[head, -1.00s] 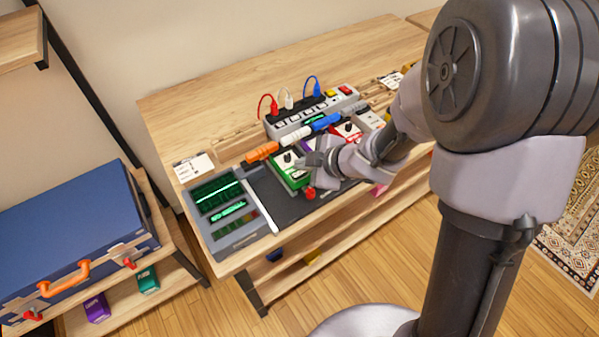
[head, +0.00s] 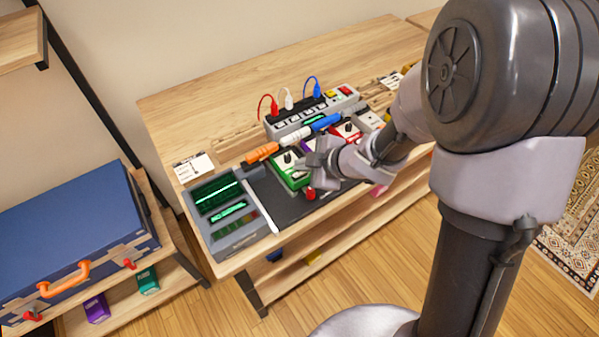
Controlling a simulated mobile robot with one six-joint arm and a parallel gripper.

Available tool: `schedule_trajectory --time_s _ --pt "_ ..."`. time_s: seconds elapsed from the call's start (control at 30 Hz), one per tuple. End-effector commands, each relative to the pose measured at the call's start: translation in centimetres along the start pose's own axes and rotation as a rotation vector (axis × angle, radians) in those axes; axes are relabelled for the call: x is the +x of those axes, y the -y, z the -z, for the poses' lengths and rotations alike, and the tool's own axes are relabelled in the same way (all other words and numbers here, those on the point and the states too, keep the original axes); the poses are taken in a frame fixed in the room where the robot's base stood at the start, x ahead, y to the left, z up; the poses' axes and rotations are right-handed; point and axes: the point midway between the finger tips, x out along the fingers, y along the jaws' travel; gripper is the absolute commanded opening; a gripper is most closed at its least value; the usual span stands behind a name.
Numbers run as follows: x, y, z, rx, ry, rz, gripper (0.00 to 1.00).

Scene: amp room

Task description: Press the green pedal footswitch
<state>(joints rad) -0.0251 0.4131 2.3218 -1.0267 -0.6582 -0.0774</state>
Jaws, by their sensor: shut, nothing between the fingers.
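The green pedal (head: 287,172) sits on the dark board, leftmost in the row of pedals. It has a white panel and a dark knob at its back. A red button (head: 310,193) shows at its front right edge and looks like its footswitch. My gripper (head: 312,172) is shut and empty, over the right side of the green pedal, just behind the red button in the picture. It hides part of the pedal and the purple pedal beside it. I cannot tell whether the fingers touch the pedal.
A grey unit with green displays (head: 222,205) stands left of the board. Behind the pedals are orange, white and blue plugs (head: 262,153) and a power strip (head: 312,115) with cables. A red pedal (head: 346,130) is to the right. A blue case (head: 75,235) lies at left.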

Motion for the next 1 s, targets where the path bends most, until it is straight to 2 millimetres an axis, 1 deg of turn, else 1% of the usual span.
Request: schedule_trajectory --time_s 0.4,0.7,1.0 --pt "0.00 0.00 0.00 0.000 0.000 0.000 0.00" --pt "0.64 0.47 -0.46 0.000 0.000 0.000 0.00" --pt "0.60 0.44 -0.44 0.000 0.000 0.000 0.00"
